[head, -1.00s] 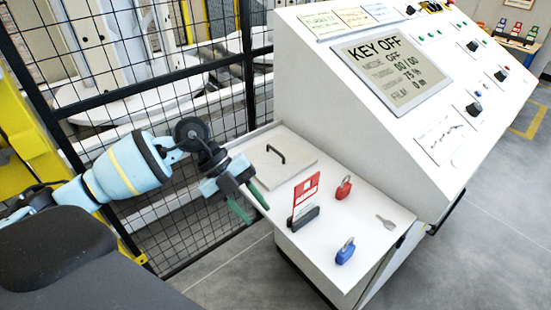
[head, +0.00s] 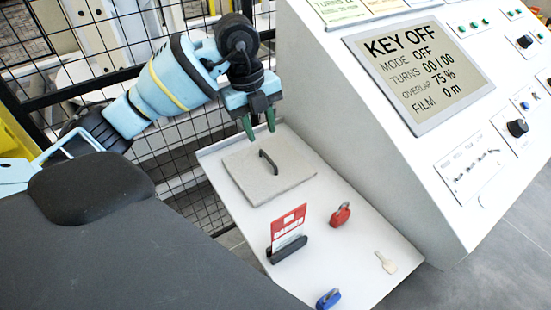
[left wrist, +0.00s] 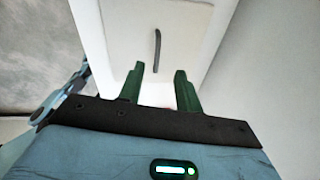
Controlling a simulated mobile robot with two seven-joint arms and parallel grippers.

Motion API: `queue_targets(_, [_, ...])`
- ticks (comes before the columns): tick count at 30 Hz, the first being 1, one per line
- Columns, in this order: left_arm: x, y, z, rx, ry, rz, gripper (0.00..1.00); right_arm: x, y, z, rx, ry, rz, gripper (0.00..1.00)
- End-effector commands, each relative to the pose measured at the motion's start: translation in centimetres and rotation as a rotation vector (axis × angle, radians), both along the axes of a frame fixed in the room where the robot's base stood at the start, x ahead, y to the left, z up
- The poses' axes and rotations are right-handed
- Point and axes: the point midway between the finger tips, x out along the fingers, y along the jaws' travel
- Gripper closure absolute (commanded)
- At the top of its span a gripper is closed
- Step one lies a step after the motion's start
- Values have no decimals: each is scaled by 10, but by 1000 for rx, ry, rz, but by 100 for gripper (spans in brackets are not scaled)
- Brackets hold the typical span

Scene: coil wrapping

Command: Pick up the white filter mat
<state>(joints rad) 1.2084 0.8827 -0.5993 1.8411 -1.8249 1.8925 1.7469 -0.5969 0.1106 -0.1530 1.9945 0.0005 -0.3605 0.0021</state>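The white filter mat (head: 250,184) appears to be the pale square plate with a black loop handle (head: 268,162). It lies flat on the white side shelf. In the left wrist view the mat (left wrist: 187,35) is ahead of my fingers, with the handle (left wrist: 157,50) standing up near its middle. My left gripper (head: 258,128) is open and empty, with its green fingers pointing down above the far edge of the mat, apart from the handle. In the left wrist view my left gripper (left wrist: 160,73) shows a clear gap between its fingers. My right gripper is not in view.
On the shelf (head: 345,270) are a red card in a black holder (head: 288,248), a red padlock (head: 340,215), a blue padlock (head: 328,299) and a key-like tag (head: 386,262). The sloped console (head: 470,125) rises at right. A black mesh fence (head: 185,180) stands behind.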

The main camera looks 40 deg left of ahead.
Motion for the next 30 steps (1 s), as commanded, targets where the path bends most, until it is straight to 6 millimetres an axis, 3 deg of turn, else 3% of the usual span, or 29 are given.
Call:
queue_targets(9, [1, -5, -24, -2, 2, -1, 66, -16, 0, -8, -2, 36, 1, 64])
queue_targets(17, [1, -7, -30, -1, 2, -1, 66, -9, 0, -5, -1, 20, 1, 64])
queue_targets(30, [3, -18, -76, -2, -2, -2, 66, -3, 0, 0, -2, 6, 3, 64])
